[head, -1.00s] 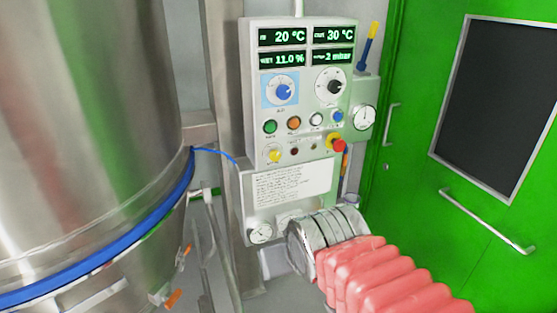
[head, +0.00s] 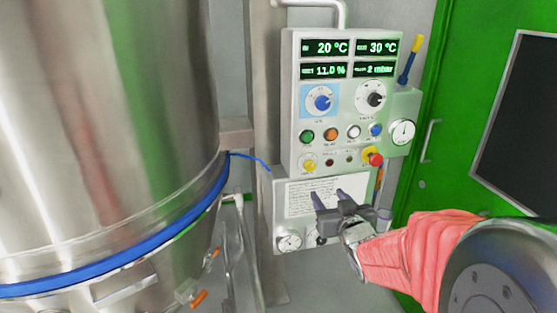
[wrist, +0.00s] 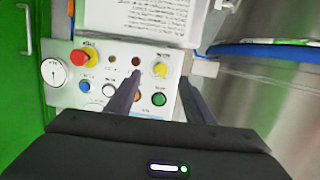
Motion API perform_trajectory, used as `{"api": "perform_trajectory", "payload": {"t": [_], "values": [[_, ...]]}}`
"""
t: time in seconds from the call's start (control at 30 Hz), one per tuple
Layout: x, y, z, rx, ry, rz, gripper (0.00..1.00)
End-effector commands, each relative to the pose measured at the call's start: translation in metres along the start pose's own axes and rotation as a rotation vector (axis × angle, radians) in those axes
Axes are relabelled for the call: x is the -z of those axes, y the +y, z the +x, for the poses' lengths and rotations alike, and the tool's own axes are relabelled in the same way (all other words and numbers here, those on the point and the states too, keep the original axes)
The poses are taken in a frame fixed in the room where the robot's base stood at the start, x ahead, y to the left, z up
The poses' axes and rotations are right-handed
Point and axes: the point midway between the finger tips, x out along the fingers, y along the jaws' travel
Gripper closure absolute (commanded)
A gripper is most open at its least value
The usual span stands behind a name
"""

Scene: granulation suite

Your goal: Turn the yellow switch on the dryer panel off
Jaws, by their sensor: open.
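The dryer panel (head: 345,100) is a pale upright box with green displays, knobs and buttons. The yellow switch (head: 309,165) is a small round knob at its lower left, below the green button (head: 307,136). In the wrist view the panel is upside down, and the yellow switch (wrist: 160,69) shows between the two finger ends. My gripper (head: 328,197) is open and empty, low in front of the panel, below and slightly right of the switch. Its dark fingers (wrist: 158,79) point toward the panel. No contact with the switch shows. Which way the switch is turned is too small to tell.
A red emergency button on yellow (head: 374,159) sits right of the switch. A white label plate (head: 300,197) and a gauge (head: 289,241) are below. A large steel vessel (head: 100,120) with a blue band fills the left. A green door (head: 455,130) stands at right.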

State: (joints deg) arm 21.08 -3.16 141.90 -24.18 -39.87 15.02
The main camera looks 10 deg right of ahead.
Motion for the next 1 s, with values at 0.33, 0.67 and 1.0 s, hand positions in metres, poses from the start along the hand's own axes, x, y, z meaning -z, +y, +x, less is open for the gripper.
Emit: {"api": "perform_trajectory", "payload": {"t": [0.33,0.67,1.0], "values": [[-0.001,0.008,0.012,0.089,0.178,0.057,0.52],[0.000,0.008,0.012,0.096,0.192,0.061,0.52],[0.003,0.006,0.029,0.097,0.190,0.060,0.52]]}}
